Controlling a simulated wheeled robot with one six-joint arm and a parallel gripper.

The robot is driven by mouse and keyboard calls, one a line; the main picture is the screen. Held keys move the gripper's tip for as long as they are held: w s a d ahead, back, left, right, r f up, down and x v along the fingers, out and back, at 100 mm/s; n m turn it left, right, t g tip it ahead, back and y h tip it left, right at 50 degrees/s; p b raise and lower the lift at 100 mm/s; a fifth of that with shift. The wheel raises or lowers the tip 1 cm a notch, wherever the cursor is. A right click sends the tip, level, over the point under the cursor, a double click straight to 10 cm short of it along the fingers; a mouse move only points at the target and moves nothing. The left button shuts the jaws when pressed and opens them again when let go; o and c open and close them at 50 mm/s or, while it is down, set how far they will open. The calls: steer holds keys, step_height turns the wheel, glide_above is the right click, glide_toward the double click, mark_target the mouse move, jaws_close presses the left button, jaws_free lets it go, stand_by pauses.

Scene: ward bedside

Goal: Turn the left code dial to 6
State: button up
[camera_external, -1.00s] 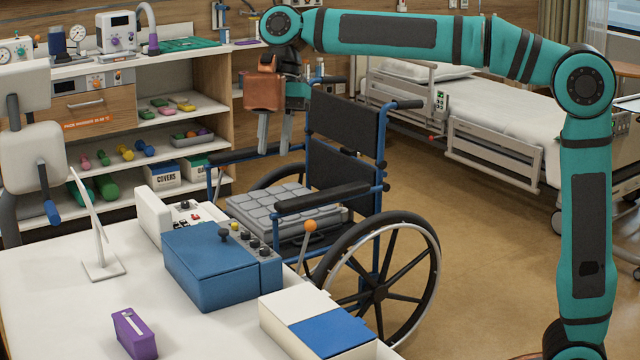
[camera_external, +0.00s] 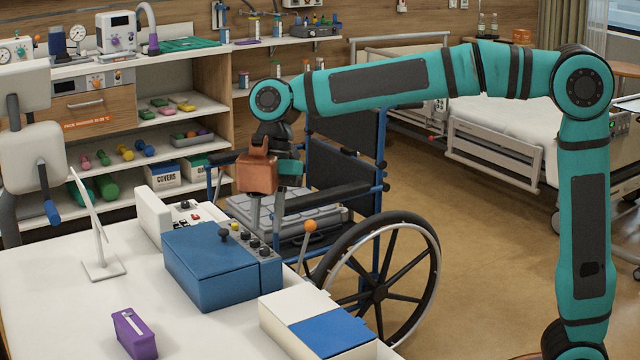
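A white device (camera_external: 160,212) with buttons stands behind the blue box. A white and blue box (camera_external: 325,332) is in front, and a purple block (camera_external: 134,333) lies at the front left. An orange-knobbed lever (camera_external: 310,226) and a wheelchair (camera_external: 380,285) are to the right.

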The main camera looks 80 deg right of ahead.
mark_target(265, 248)
steer(key=shift+x, duration=1.8)
steer(key=shift+c, duration=0.2)
jaws_close()
